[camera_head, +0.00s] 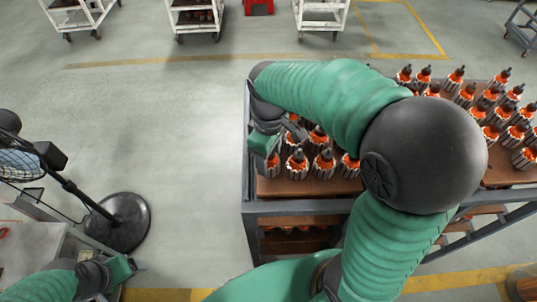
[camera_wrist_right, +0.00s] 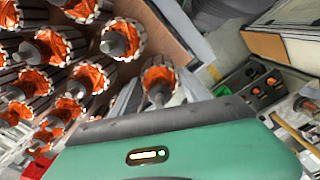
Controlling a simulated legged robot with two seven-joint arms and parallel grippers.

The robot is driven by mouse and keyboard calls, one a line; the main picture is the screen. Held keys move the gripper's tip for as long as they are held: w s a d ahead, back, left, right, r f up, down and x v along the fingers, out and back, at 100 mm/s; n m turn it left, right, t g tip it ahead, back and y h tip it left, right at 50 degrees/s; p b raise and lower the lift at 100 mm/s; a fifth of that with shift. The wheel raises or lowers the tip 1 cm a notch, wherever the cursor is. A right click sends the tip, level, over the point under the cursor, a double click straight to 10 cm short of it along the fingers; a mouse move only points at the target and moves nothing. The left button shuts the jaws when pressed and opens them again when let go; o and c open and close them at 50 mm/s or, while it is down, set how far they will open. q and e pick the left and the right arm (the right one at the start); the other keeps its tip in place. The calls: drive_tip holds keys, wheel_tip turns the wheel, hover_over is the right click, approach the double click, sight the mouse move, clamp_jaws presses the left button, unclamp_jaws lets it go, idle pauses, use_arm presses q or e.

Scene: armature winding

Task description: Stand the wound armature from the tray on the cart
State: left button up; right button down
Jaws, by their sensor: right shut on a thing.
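Several wound armatures with orange windings, dark ribbed cores and grey shafts, such as one armature (camera_head: 323,164), stand upright on the cart's brown deck (camera_head: 325,186). My right gripper (camera_head: 270,149) is at the deck's left end, shut on an armature (camera_head: 272,166) that looks upright at the edge of the group. In the right wrist view the held armature (camera_wrist_right: 158,82) shows just beyond the green gripper body, which hides its lower part. I cannot tell whether its base touches the deck. My left gripper (camera_head: 128,268) is at the lower left, away from the cart; its fingers are unclear.
More armatures (camera_head: 490,95) stand at the deck's right. My right arm covers the middle. A grey bench (camera_head: 30,245) and black fan (camera_head: 115,222) stand at left. A dark compartmented tray (camera_wrist_right: 262,88) shows in the wrist view.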

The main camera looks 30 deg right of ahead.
drive_tip(key=shift+f+b, duration=0.5)
drive_tip(key=shift+f, duration=0.35)
idle(0.6)
drive_tip(key=shift+c, duration=2.3)
unclamp_jaws()
drive_tip(key=shift+r, duration=0.3)
wheel_tip(320, 180, up, 16)
drive_tip(key=b, duration=0.2)
